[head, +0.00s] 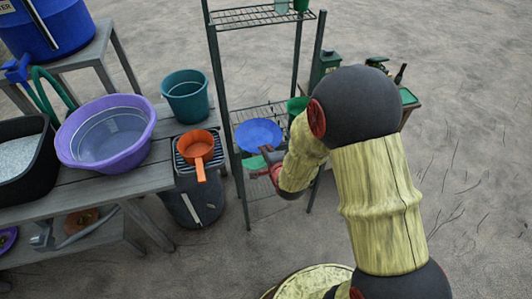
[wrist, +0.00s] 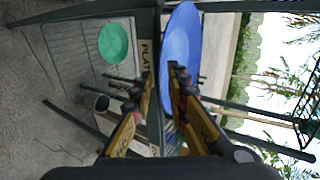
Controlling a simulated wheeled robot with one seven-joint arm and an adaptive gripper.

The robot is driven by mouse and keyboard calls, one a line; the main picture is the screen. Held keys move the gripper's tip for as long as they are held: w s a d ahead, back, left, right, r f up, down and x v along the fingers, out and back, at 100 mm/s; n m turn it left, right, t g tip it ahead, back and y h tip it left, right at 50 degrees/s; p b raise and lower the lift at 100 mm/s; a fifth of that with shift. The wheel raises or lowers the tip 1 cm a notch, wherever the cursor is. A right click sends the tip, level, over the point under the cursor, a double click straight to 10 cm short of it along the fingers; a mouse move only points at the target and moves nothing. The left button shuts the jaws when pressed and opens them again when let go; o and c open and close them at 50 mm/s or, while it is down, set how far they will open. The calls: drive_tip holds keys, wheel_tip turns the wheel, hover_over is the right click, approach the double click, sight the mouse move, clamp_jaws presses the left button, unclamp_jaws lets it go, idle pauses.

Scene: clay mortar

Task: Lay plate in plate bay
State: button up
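The blue plate (head: 260,134) is at the metal rack in the head view, raised above a lower shelf. A green plate-like disc (wrist: 115,43) lies on the wire shelf to the left. My arm hides part of the rack in the head view.
The metal rack (head: 213,62) has upright posts close to my gripper. A wooden bench (head: 92,188) on the left holds a purple basin (head: 106,133), with a teal bucket (head: 186,96) and an orange pan (head: 196,147) nearby. The sandy floor at right is mostly open.

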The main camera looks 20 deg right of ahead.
drive_tip(key=shift+o, duration=0.5)
drive_tip(key=shift+r, duration=0.1)
drive_tip(key=p+v, duration=0.4)
drive_tip(key=v, duration=0.8)
drive_tip(key=s+r+n+g, duration=0.35)
drive_tip(key=r+n, duration=0.65)
drive_tip(key=r, duration=0.4)
drive_tip(key=s+r+n+g, duration=0.1)
drive_tip(key=s+r+n, duration=0.3)
drive_tip(key=s, duration=0.4)
drive_tip(key=s+r+n+g, duration=0.2)
drive_tip(key=s+r+n, duration=0.2)
drive_tip(key=s, duration=0.4)
drive_tip(key=shift+r, duration=0.9)
drive_tip(key=shift+o, duration=0.4)
drive_tip(key=shift+s, duration=0.1)
